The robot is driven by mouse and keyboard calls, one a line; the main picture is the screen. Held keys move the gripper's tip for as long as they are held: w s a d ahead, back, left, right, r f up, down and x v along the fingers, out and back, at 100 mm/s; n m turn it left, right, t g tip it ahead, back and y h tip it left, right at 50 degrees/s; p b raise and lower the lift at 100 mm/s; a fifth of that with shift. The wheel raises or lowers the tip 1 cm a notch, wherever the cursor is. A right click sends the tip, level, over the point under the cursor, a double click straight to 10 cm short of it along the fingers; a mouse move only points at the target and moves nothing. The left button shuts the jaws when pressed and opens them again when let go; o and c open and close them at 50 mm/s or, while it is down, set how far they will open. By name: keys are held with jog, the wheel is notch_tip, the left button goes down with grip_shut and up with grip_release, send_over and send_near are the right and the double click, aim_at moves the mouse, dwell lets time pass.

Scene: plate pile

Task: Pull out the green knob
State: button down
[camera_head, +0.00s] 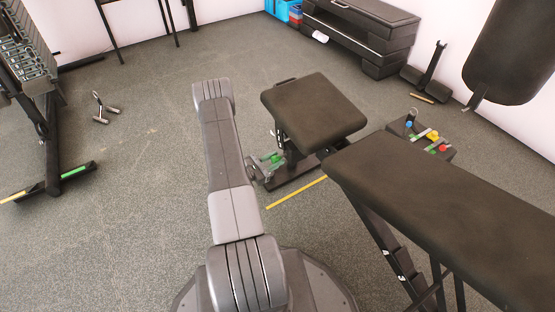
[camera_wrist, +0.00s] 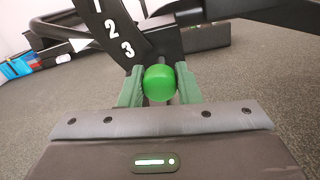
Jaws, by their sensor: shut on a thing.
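The green knob (camera_wrist: 159,83) is a round ball in the wrist view, between the two green fingers of my gripper (camera_wrist: 158,76). The gripper is shut on it, one finger on each side. Just behind the knob is a black metal plate (camera_wrist: 112,30) with white numerals, 2 and 3 clearly readable. In the head view my gripper (camera_head: 271,158) is low beside the padded bench seat (camera_head: 313,105), close to its post. I cannot make out the knob apart from the green fingers there.
A long padded bench (camera_head: 440,205) stands at the right. A small rack with coloured pieces (camera_head: 432,136) is behind it. A weight rack (camera_head: 40,90) stands at the left, with a cable handle (camera_head: 102,110) on the floor. The floor left of my arm is mostly clear.

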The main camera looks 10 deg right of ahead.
jog(key=shift+a, duration=0.1)
jog(key=c, duration=1.1)
grip_release()
jog(key=shift+a, duration=0.1)
jog(key=shift+o, duration=0.2)
jog(key=p+v, duration=0.3)
jog(key=v, duration=1.1)
jog(key=shift+p, duration=0.3)
jog(key=shift+f, duration=0.1)
jog(key=b+x, duration=0.3)
jog(key=x, duration=0.9)
jog(key=shift+d, duration=0.35)
jog(key=shift+w+d+b, duration=0.3)
jog(key=shift+w+d, duration=0.05)
jog(key=shift+d, duration=0.3)
